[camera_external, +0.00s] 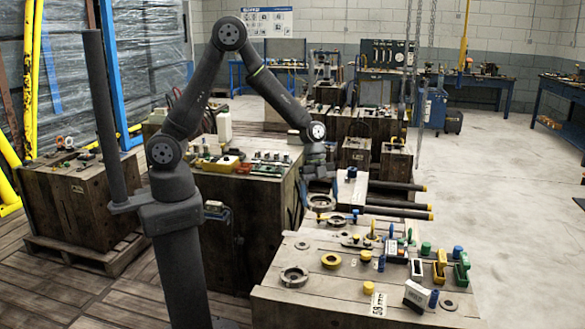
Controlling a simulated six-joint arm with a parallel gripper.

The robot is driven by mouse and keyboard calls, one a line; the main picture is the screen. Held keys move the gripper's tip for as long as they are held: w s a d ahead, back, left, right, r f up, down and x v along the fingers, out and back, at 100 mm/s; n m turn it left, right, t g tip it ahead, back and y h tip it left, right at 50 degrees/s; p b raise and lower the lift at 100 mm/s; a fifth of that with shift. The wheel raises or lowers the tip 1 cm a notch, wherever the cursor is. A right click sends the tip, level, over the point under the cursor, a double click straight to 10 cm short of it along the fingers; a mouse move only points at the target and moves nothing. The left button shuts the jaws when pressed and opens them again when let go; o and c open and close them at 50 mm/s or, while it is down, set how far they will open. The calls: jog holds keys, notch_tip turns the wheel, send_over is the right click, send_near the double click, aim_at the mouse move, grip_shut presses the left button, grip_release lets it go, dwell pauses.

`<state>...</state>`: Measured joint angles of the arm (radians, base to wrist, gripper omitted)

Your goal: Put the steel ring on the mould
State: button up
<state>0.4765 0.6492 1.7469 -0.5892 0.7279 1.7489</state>
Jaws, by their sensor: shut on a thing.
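My gripper (320,188) is shut, pointing down, over the far left end of the near wooden block. A grey steel ring (321,203) shows right at its fingertips, and the jaws are closed on it. The fingers are small and dark here, so the exact grip is hard to see. I cannot tell whether the ring touches the surface below. The near wooden block (278,297), with a worn pale top crowded with small parts, may be the mould; I cannot tell for certain. A second grey metal ring (294,276) lies flat on its near left part.
A taller crate (243,215) stands left of the gripper. The concrete floor at right is clear.

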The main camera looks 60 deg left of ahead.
jog(key=s+d+m+g+y, duration=0.1)
jog(key=s+d+m, duration=0.2)
jog(key=s, duration=0.6)
jog(key=s+d+m+g, duration=0.1)
jog(key=s+d+m, duration=0.25)
jog(key=s, duration=0.65)
send_over(302, 246)
jog(key=a, duration=0.1)
jog(key=f, duration=0.4)
jog(key=w+f, duration=0.1)
jog(key=f, duration=0.2)
jog(key=shift+a+f, duration=0.1)
jog(key=shift+f, duration=2)
jog(key=o, duration=1.1)
jog(key=shift+f, duration=0.15)
jog(key=shift+o, duration=0.9)
